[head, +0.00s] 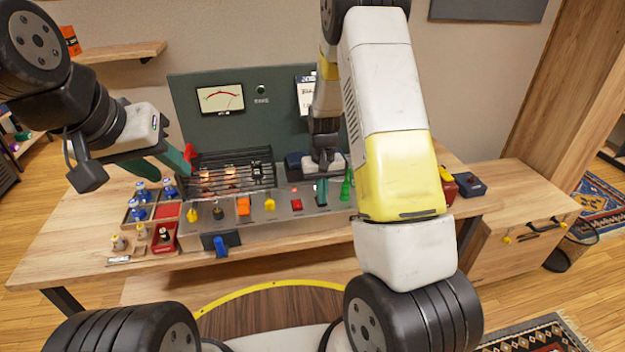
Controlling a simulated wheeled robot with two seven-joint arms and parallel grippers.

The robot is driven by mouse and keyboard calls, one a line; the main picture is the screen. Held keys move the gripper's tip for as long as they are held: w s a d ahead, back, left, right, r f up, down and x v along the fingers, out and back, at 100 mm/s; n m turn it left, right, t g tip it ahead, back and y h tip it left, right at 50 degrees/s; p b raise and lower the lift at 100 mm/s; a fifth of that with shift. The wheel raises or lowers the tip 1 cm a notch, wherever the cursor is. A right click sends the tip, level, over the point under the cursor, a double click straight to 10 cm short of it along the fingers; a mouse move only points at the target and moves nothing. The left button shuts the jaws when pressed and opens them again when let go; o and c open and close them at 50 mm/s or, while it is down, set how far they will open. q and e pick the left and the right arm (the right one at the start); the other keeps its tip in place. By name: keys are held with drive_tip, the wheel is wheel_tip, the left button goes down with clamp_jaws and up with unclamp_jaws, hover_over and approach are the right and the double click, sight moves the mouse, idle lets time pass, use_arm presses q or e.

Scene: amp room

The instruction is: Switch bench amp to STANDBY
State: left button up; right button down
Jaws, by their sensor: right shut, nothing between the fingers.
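The bench amp has a dark green back panel (272,100) with a lit meter (220,98), a black grille (228,178) over glowing tubes, and a grey sloping control panel (285,218). On it stand yellow (270,204), orange (243,206) and red (297,205) switches. A blue lever (221,244) hangs on a dark box at its front. My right gripper (321,196) is shut and empty, pointing down at the control panel's right part; contact cannot be told. My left gripper (168,166) is open beside the grille's left end. The switch labels are too small to read.
Left of the amp, a tray (128,222) holds several blue-topped and white bottles, near a red holder (164,238). A green cone-shaped object (346,186) stands right of my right gripper, partly behind my arm. Small dark boxes (470,185) lie further right. The table's front left is clear.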

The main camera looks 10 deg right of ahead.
drive_tip(key=shift+s+f, duration=0.45)
drive_tip(key=shift+f, duration=0.1)
drive_tip(key=shift+w+r, duration=0.2)
drive_tip(key=shift+w, duration=0.55)
drive_tip(key=shift+w+r, duration=0.1)
drive_tip(key=shift+r, duration=0.25)
wheel_tip(320, 180, up, 14)
drive_tip(key=shift+w+d+r+g, duration=0.1)
drive_tip(key=shift+w+d+g, duration=0.05)
drive_tip(key=shift+w+g, duration=0.55)
